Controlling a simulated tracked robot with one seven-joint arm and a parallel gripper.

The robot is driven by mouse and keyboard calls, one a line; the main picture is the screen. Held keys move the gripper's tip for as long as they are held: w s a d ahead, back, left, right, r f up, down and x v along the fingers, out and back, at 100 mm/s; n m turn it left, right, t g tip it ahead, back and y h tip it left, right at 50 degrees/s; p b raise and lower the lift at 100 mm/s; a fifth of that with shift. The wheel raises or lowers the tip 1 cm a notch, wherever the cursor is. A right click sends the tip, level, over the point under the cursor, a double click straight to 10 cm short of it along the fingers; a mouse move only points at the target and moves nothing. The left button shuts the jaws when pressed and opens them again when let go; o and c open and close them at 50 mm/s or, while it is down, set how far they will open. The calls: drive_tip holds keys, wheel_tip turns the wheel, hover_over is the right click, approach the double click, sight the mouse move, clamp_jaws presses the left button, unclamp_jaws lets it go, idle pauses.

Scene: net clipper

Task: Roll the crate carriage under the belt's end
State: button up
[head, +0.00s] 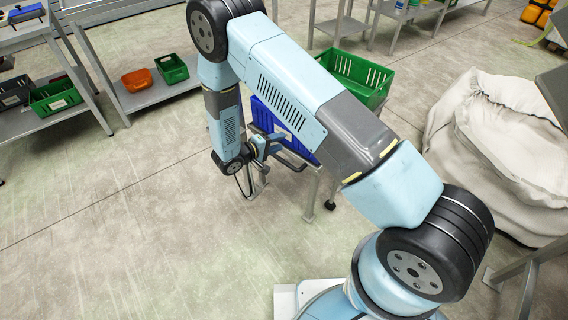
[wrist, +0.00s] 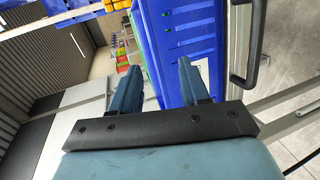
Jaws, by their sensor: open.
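The crate carriage (head: 313,190) stands on castors at the middle of the head view, partly hidden by my arm. It carries a blue crate (head: 262,116), and a green crate (head: 375,78) shows behind my arm. A dark handle bar (head: 291,163) sticks out from its near side. My gripper (head: 264,146) is beside the handle and the blue crate. In the wrist view my gripper (wrist: 158,86) has its two fingers apart with nothing held between them. The blue crate (wrist: 185,35) is beyond the fingers, and the black handle (wrist: 259,45) is to their right. I cannot identify the belt's end.
Shelving with green crates (head: 57,97) and an orange item (head: 137,80) stands at the left. A large pale sack (head: 500,140) is at the right, with a grey metal frame (head: 530,270) near it. The floor (head: 130,220) at front left is clear.

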sight(284, 163)
drive_tip(key=s+a+f+n+t+y, duration=0.2)
drive_tip(key=s+f, duration=0.1)
drive_tip(key=f, duration=0.5)
drive_tip(key=s+a+f+n+t+y, duration=0.1)
drive_tip(key=s+a+f+t, duration=0.1)
drive_tip(key=f, duration=0.6)
drive_tip(key=x, duration=1.3)
drive_tip(key=shift+w, duration=0.1)
clamp_jaws()
drive_tip(key=shift+a, duration=0.15)
